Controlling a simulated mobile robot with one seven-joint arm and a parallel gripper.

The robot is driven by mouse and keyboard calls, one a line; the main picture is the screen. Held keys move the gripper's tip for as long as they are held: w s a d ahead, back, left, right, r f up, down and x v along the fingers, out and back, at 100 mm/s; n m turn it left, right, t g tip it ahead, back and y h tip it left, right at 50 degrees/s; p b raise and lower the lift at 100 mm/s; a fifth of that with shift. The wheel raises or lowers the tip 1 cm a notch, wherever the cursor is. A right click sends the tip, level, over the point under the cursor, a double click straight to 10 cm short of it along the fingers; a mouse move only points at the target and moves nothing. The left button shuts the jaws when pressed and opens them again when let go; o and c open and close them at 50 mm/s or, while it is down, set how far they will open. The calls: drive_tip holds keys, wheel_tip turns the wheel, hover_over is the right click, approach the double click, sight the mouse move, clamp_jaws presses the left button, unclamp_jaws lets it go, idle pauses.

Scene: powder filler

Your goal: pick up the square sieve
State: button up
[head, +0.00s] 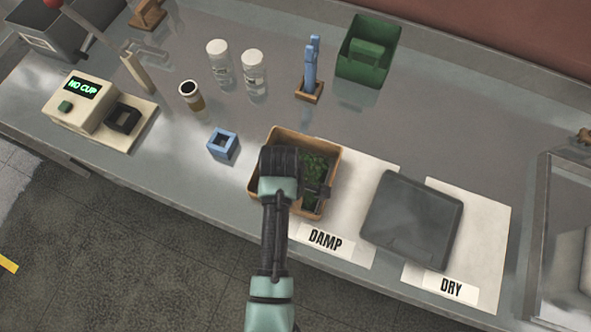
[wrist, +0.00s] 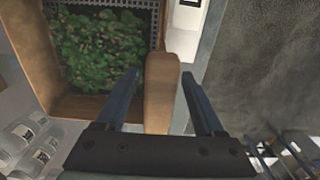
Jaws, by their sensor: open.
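The square sieve (head: 332,153) is a tan wooden frame with dark mesh and green leafy material inside. It sits at the left part of the DAMP sheet. In the wrist view its frame (wrist: 80,106) fills the upper left, with mesh showing at its edges. A thick tan wooden bar (wrist: 160,95), seemingly the sieve's handle, stands out at its right side. My gripper (wrist: 159,80) is open, with one dark finger on each side of this bar. Gaps show between the bar and both fingers. My wrist hides part of the sieve in the head view.
A dark grey tray (head: 412,220) lies on the DRY sheet (head: 485,235), right of the sieve. A blue square block (head: 222,144) stands left, with white-capped jars (head: 254,75) behind. A green caddy (head: 367,50) stands at the back. The counter's front edge is close.

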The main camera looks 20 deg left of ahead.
clamp_jaws()
idle(0.3)
idle(1.1)
